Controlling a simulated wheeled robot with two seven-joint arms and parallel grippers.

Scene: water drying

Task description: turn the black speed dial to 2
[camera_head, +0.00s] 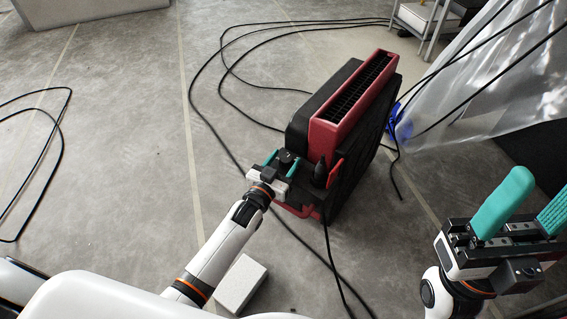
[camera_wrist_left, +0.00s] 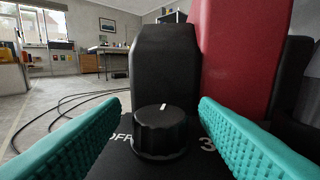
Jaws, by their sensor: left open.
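The black speed dial (camera_wrist_left: 160,133) sits on the dark panel of the red and black machine (camera_head: 350,88). In the left wrist view its white pointer line points away from me, slightly right. "OFF" is partly visible left of the dial and "3" right of it; no 2 can be read. My left gripper (camera_wrist_left: 160,106) is open, with one teal finger on each side of the dial and visible gaps between. In the head view the left gripper (camera_head: 284,162) is at the machine's near-left side, around the dial (camera_head: 287,157). My right gripper (camera_head: 540,192) is open and empty at the right.
Black cables (camera_head: 228,92) run over the concrete floor behind and in front of the machine. A white block (camera_head: 241,284) lies on the floor by my left arm. Clear plastic sheeting (camera_head: 480,85) hangs at the right. Floor left of the machine is mostly clear.

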